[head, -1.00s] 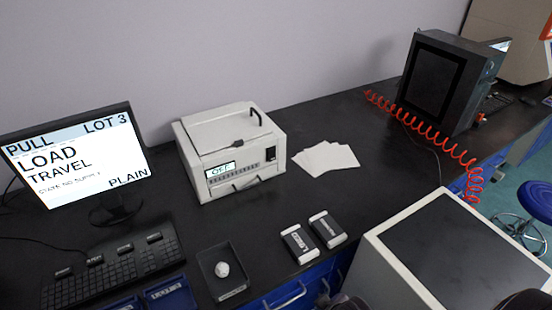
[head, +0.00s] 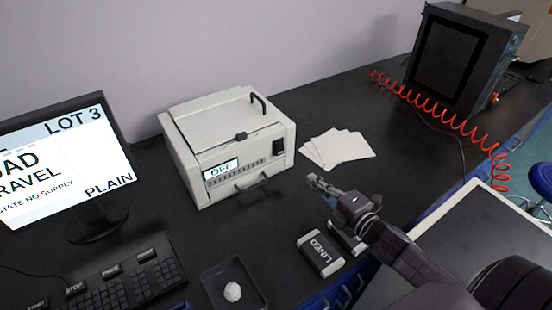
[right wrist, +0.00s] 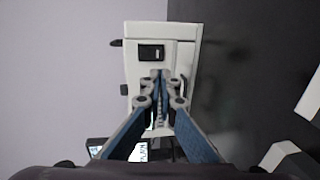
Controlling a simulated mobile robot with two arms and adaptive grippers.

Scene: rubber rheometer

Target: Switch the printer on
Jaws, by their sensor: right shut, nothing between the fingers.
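The white printer (head: 225,145) stands on the black bench, its small front display (head: 221,169) reading "OFF". A black rocker switch (head: 278,147) sits at the right end of its front face. In the right wrist view the switch (right wrist: 151,53) is just beyond the fingertips, and the printer body (right wrist: 186,50) fills the middle. My right gripper (head: 312,181) is shut and empty, in front of the printer and to the right, apart from the switch. Its closed fingers also show in the right wrist view (right wrist: 160,78). My left gripper is not in view.
White sheets (head: 338,147) lie right of the printer. A small box marked "LINED" (head: 320,253) lies below my right gripper, with another partly hidden beside it. A tray (head: 252,275) holds a white lump (head: 233,291). A monitor (head: 68,165) and keyboard (head: 100,290) are at left.

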